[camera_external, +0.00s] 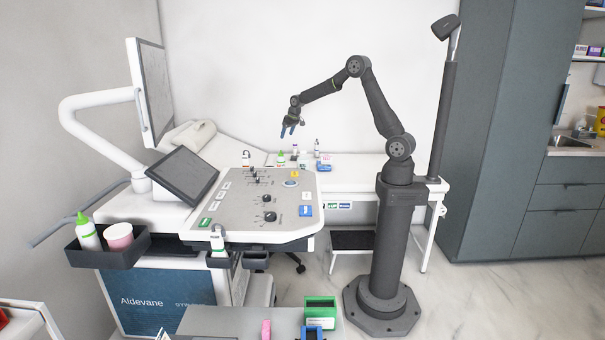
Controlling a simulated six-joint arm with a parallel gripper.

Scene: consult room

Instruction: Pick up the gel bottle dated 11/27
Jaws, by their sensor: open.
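My gripper (288,132) is open and empty, its bluish fingers pointing down above the white back table (347,177). Below it, near the table's front, stand several small bottles, among them a white one with a green tip (281,159) and a slim one with a dark top (317,149). A small white bottle with a dark cap (246,159) stands further left. A larger white bottle with a green tip (88,235) stands in the dark side bin. Another white bottle (218,241) sits in a holder at the console's front. No date is legible on any bottle.
The ultrasound console (222,205), with its tilted screen (182,178), stands in front of the table. A blue-and-white item (325,162) lies right of the bottles. A pink-and-white tub (119,236) shares the bin. The table's right part is clear.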

